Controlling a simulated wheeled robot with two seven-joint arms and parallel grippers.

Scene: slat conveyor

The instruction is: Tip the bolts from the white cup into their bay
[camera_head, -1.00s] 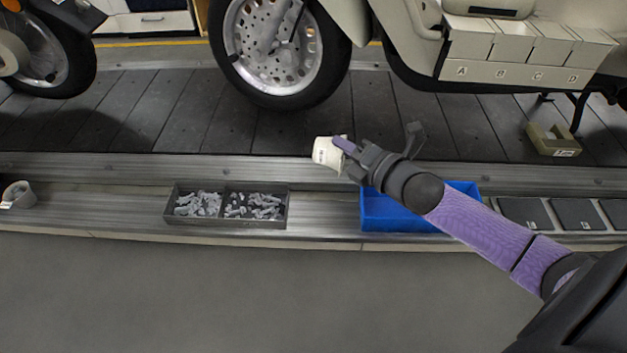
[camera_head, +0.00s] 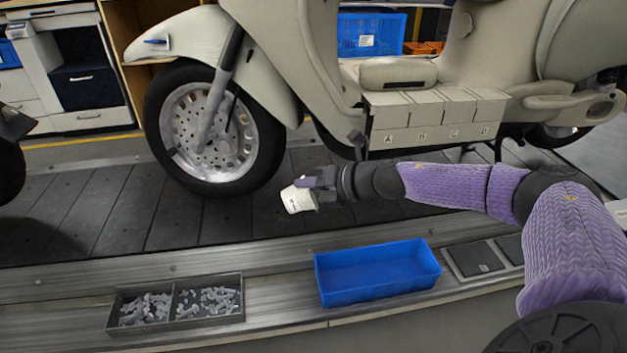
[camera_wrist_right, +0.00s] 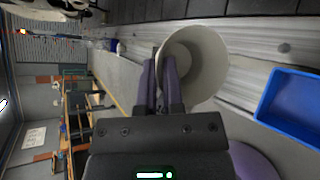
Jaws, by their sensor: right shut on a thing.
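My right gripper (camera_head: 314,190) is shut on the white cup (camera_head: 298,198), over the dark slats in front of the scooter's wheel. The cup looks tilted in the head view. In the right wrist view the purple fingers (camera_wrist_right: 162,88) grip the cup's wall, and the mouth of the cup (camera_wrist_right: 195,68) faces the camera. I see no bolts in the part of its inside that shows. A dark tray with two bays (camera_head: 176,325) lies on the front ledge. Small grey metal parts lie in its left bay (camera_head: 146,309) and right bay (camera_head: 208,300). My left gripper is out of view.
An empty blue bin (camera_head: 376,273) stands on the ledge right of the tray. Dark flat pads (camera_head: 474,259) lie farther right. The scooter carries cream boxes lettered A to D (camera_head: 436,115) behind my right arm.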

